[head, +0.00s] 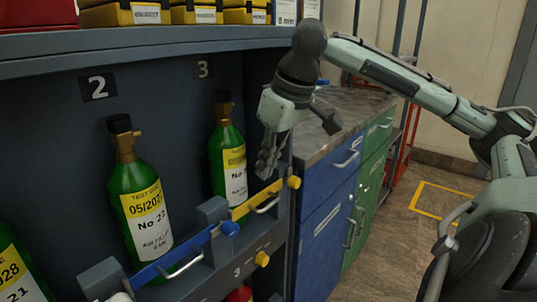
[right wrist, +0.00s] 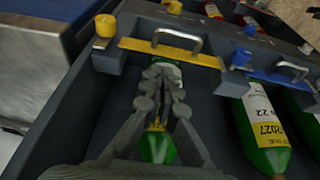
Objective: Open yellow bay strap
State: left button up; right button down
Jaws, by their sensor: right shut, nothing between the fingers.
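The yellow strap (head: 256,198) runs across the front of bay 3, with a metal handle (head: 266,205) and a yellow knob (head: 294,182) at its right end. It also shows in the right wrist view (right wrist: 190,55), still lying across the bay. A green bottle (head: 228,160) stands behind it. My right gripper (head: 264,172) is shut and empty, just above the strap near its right part. In the right wrist view its fingertips (right wrist: 165,75) point at the handle; I cannot tell whether they touch. My left gripper is not in view.
The blue strap (head: 175,250) crosses bay 2 in front of another green bottle (head: 140,195). A grey post (head: 213,215) separates the bays. A blue and green cabinet (head: 330,225) stands to the right. Yellow boxes (head: 195,12) sit on the shelf above.

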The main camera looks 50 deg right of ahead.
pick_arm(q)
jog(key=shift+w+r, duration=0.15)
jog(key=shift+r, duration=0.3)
pick_arm(e)
jog(key=shift+x, duration=2.15)
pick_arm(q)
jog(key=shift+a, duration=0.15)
